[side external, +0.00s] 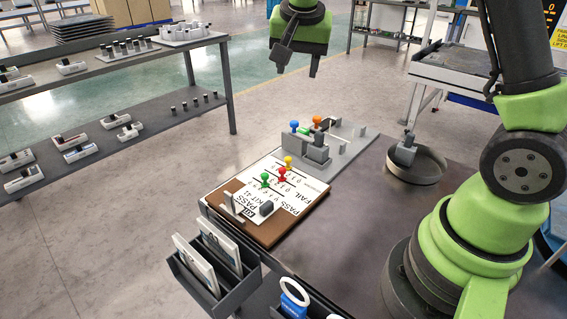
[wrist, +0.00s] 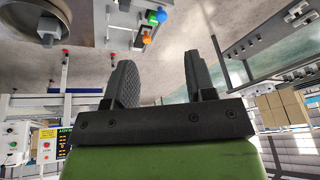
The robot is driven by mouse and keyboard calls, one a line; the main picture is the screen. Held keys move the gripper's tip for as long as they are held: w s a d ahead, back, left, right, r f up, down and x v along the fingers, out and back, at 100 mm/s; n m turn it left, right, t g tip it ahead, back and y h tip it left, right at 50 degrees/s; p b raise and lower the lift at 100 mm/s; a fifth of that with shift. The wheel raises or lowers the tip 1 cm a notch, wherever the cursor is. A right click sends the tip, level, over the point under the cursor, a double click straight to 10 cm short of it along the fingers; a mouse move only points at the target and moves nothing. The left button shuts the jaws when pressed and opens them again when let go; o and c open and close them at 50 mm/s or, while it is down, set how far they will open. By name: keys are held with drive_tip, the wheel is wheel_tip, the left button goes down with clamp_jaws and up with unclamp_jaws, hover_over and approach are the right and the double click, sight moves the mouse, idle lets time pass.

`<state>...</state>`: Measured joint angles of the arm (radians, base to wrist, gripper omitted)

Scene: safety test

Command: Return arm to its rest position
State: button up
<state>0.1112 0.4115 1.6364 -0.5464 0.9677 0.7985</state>
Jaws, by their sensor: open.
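My gripper (side external: 298,62) is at the top middle of the side external view, raised above and behind the table (side external: 335,235). Its two dark fingers point down and stand apart, with nothing between them. In the wrist view my gripper (wrist: 158,88) also shows open and empty, with the tabletop at the top of the picture. My green and black arm stands at the right of the side external view.
A clipboard (side external: 313,198) with coloured pegs lies on the table. Behind it is a grey fixture plate (side external: 357,140) with blocks and more pegs. A round grey dish (side external: 428,165) holds a grey block. Shelves (side external: 110,60) stand at left. The air around my gripper looks clear.

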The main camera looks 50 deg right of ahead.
drive_tip(key=s+a+r+n+t+y, duration=0.2)
drive_tip(key=s+a, duration=0.3)
drive_tip(key=s, duration=0.5)
drive_tip(key=s+a+r+n+t+y, duration=0.2)
drive_tip(key=s+a+r+n, duration=0.2)
drive_tip(key=s, duration=0.7)
drive_tip(key=shift+s+a+n+y, duration=0.15)
drive_tip(key=shift+a+n+y, duration=0.25)
drive_tip(key=shift+a+n, duration=0.25)
drive_tip(key=shift+r, duration=0.1)
